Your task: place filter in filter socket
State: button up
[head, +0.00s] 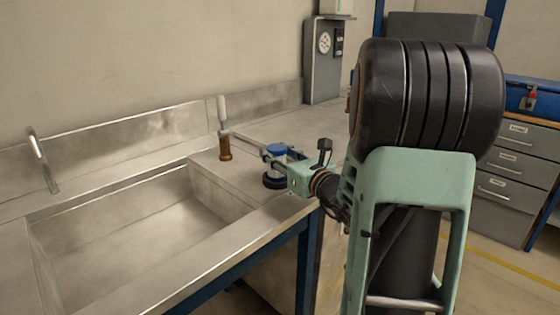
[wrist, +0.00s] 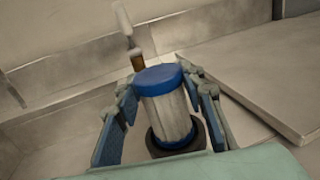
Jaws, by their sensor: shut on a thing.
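The filter (wrist: 168,108) is a pale cylinder with a blue cap. My gripper (wrist: 160,88) has one blue-padded finger on each side of it and is shut on it. In the head view, the filter's blue cap (head: 277,149) shows by my gripper (head: 270,154), over the bench ledge. The filter looks nearly upright. A black ring-shaped socket (head: 273,182) sits on the ledge below it, and the socket also shows in the wrist view (wrist: 155,149). The filter's lower end overlaps the socket in the wrist view. I cannot tell whether it is inside or just above.
A brown-based fitting with a white top (head: 224,150) stands on the ledge, left of the socket. A steel sink basin (head: 125,235) lies to the left. A grey box (head: 322,60) stands at the back. The counter behind the gripper is clear.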

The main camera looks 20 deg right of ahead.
jog(key=shift+f, duration=0.6)
jog(key=shift+f+b, duration=0.1)
jog(key=shift+b, duration=0.2)
jog(key=o, duration=1.3)
jog(key=shift+c, duration=0.2)
jog(key=shift+s+d, duration=0.1)
jog(key=shift+s, duration=0.2)
jog(key=s, duration=0.3)
jog(key=s+d+p, duration=0.1)
jog(key=s, duration=0.7)
jog(key=shift+s+d, duration=0.15)
jog(key=shift+s, duration=0.05)
